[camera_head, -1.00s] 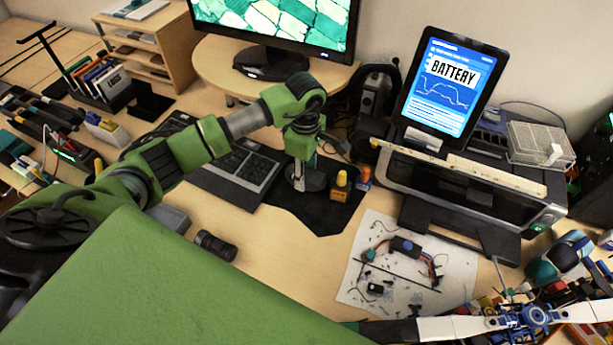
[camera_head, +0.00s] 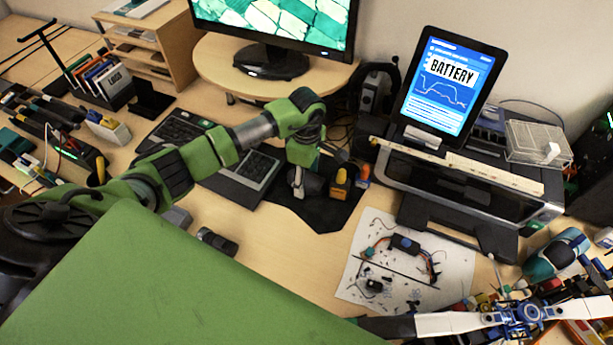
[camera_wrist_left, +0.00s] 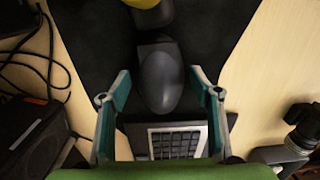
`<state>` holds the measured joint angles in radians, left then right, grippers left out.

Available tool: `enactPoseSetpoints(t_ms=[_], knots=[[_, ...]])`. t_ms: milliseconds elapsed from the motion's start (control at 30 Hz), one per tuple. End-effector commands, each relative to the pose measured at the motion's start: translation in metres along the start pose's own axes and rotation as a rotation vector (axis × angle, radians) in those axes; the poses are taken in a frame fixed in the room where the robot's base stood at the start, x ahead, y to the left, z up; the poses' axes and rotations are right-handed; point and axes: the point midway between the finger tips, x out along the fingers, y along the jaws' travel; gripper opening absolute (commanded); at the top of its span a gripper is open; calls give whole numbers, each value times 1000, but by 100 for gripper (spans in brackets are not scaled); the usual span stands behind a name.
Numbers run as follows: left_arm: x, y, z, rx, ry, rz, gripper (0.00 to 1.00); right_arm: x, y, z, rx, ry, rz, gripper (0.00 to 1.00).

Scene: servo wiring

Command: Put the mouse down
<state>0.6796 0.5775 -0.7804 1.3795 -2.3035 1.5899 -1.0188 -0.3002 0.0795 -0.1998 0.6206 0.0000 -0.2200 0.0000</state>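The mouse (camera_head: 314,183) is dark grey and lies on the black mat (camera_head: 322,217) in front of the monitor. It also shows in the left wrist view (camera_wrist_left: 160,78), lengthwise between the fingers. My left gripper (camera_head: 298,186) is above the mat at the mouse. In the left wrist view, the two teal-padded fingers of the left gripper (camera_wrist_left: 161,88) stand apart, with a visible gap on each side of the mouse. In the head view, the gripper partly hides the mouse.
A yellow-topped object (camera_head: 340,183) stands on the mat just right of the mouse. A keyboard (camera_head: 249,170) lies to the left. A black cylinder (camera_head: 216,243) is near the front. A printer (camera_head: 460,190) and a paper sheet with wired parts (camera_head: 365,290) are to the right.

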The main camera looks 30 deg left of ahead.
Motion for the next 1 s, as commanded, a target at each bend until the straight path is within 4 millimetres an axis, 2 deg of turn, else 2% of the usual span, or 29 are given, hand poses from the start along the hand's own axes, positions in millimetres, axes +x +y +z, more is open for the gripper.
enactPoseSetpoints(t_ms=[267, 300, 367, 700, 833, 1000], knots=[[-6, 0, 0, 0, 0, 0, 58, -6, 0, 0, 0, 0, 0, 84], [-9, 1, 0, 0, 0, 4, 58, -1, 0, 0, 0, 0, 0, 84], [-18, 2, -1, 1, 1, 6, 58, 1, 0, 0, 0, 0, 0, 84], [-90, 1, -1, 1, 1, 5, 58, 18, 0, 2, 0, 0, 0, 84], [-110, 1, 0, 0, 1, 4, 58, 21, 0, 2, 0, 0, 0, 84], [-122, 0, 0, 0, 1, 1, 58, 22, 0, 2, 0, -1, 0, 84]])
